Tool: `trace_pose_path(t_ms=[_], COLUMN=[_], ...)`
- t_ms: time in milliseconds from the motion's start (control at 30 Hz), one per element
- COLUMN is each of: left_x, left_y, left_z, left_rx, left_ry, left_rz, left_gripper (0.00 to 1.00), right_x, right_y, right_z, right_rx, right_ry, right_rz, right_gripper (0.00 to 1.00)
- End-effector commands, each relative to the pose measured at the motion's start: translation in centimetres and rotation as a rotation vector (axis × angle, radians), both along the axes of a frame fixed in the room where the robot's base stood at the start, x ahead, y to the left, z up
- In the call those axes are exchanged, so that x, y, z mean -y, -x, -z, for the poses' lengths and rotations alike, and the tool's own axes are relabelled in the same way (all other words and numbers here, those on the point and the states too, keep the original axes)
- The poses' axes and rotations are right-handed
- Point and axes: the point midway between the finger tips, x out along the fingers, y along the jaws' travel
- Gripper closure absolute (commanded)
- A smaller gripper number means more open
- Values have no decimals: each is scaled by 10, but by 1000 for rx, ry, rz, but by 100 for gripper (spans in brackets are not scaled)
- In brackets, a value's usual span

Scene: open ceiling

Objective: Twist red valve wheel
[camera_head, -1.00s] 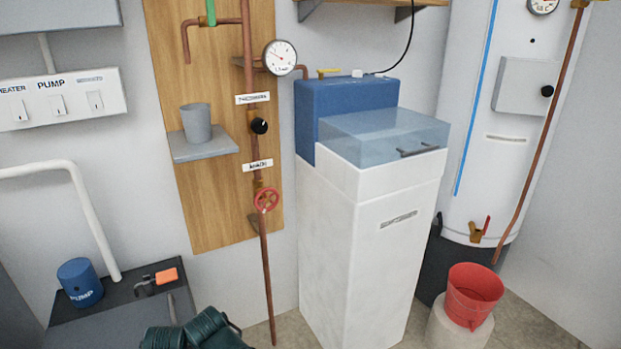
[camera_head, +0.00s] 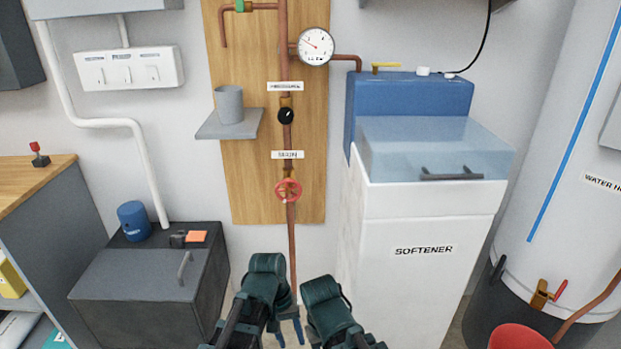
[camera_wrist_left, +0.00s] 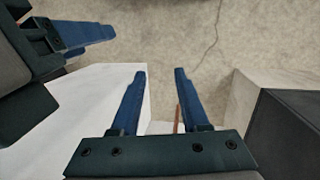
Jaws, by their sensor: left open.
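The red valve wheel (camera_head: 288,190) is mounted on a vertical copper pipe (camera_head: 291,240) in front of a wooden board. Nothing touches it. My left gripper (camera_head: 289,332) is low in the head view, below the wheel and apart from it, with its blue fingers pointing down. In the left wrist view the left gripper (camera_wrist_left: 159,75) is open and empty, its fingers spread over bare floor. My right gripper (camera_wrist_left: 85,35) shows at the upper left there; its finger gap is not clear. The wheel is not visible in the left wrist view.
The white softener cabinet (camera_head: 420,280) stands right of the pipe. A dark box with a handle (camera_head: 140,285) and blue pump (camera_head: 134,222) are at the left. A shelf with a grey cup (camera_head: 229,104) projects above the wheel. A red bucket (camera_head: 520,338) is at lower right.

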Motion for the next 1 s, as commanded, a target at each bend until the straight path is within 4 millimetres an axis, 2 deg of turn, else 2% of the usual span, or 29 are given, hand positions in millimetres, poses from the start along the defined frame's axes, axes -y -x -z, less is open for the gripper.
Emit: trace_pose_path(t_ms=[33, 167, 200, 267, 300, 400, 500, 700, 867, 1000], left_x=[6, 9, 5, -8, -19, -52, -84, -103, -109, -105], left_y=[-40, -112, -135, -169, -190, -232, -260, -284, -288, -286], left_z=[-20, -70, -90, -120, -141, -189, -225, -260, -270, -270], left_rx=[-58, -263, -336, -453, -533, -721, -869, -1096, -1155, -1158], left_ry=[95, 362, 444, 562, 636, 791, 903, 987, 1005, 1005], left_rz=[-152, -536, -641, -782, -863, -1008, -1087, -1107, -1106, -1106], left_gripper=[55, 55, 55, 55, 55, 55, 55, 55, 55, 55], right_x=[0, 0, 0, 0, 0, 1, 1, 1, 1, 1], right_y=[0, 0, 0, 0, 0, 0, 0, 0, 0, 0], right_z=[-13, -30, -34, -41, -46, -54, -59, -55, -55, -55], right_rx=[0, 0, -1, -1, -1, -1, -1, -1, -1, -1], right_ry=[0, 1, 2, 2, 3, 3, 3, 3, 3, 3], right_rz=[1, 4, 4, 6, 6, 8, 9, 9, 9, 9], right_gripper=[50, 50, 50, 50, 50, 50, 50, 50, 50, 50])
